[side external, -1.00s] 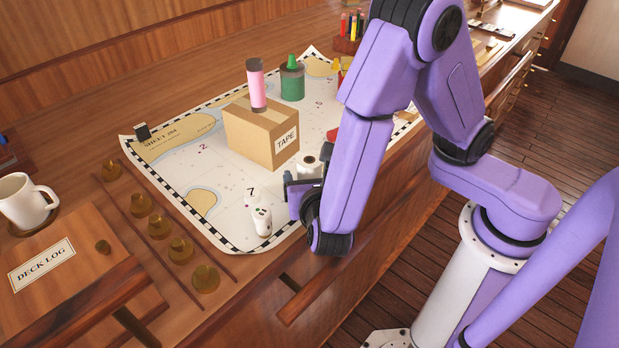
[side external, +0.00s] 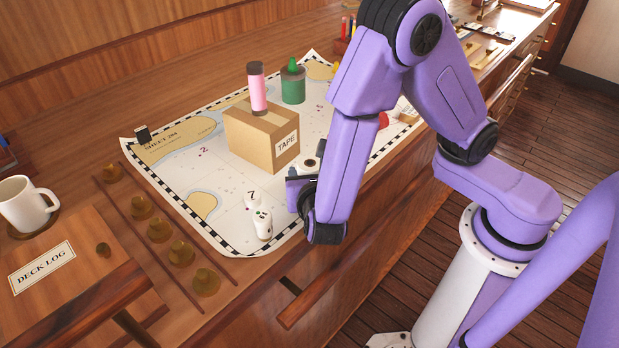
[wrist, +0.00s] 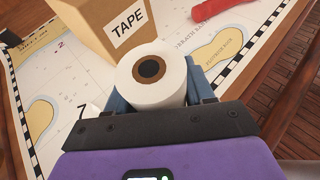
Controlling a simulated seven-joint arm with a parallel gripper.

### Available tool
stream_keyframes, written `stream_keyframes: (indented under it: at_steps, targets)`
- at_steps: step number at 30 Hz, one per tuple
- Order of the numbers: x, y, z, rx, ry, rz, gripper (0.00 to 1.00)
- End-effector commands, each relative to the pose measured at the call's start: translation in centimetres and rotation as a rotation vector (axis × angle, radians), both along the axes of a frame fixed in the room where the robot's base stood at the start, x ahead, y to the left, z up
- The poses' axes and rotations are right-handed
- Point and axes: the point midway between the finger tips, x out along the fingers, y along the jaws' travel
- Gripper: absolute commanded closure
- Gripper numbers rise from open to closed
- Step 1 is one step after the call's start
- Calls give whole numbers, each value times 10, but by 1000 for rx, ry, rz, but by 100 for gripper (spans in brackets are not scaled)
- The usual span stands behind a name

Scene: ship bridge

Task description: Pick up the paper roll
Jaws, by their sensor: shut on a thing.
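The paper roll (wrist: 165,88) is white with a brown core and a dark hole. In the wrist view it stands between the blue fingers of my gripper (wrist: 155,95), which is shut on it. In the side view the roll (side external: 309,161) shows only in part, beside the box and mostly behind my gripper (side external: 302,180). I cannot tell whether the roll touches the chart (side external: 225,185) below it.
A cardboard box (side external: 258,140) labelled TAPE stands close behind the roll, with a pink cylinder (side external: 258,90) on top. A green container (side external: 293,84) is farther back. Small white pieces (side external: 262,224) are left of my gripper. A red object (wrist: 215,9) lies beyond the roll.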

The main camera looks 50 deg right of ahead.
Motion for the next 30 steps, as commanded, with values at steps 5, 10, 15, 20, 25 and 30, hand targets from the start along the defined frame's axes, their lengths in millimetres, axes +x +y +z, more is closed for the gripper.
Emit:
stream_keyframes:
  at_steps: [5,10,15,20,25,30]
  targets:
    - [0,0,5,2,-1,0,84]
    - [0,1,17,3,-2,1,84]
    - [-6,-2,39,4,-2,3,84]
    - [-25,-9,64,5,-3,4,84]
    - [-45,-17,89,7,-2,4,84]
    - [-78,-30,106,4,-1,9,84]
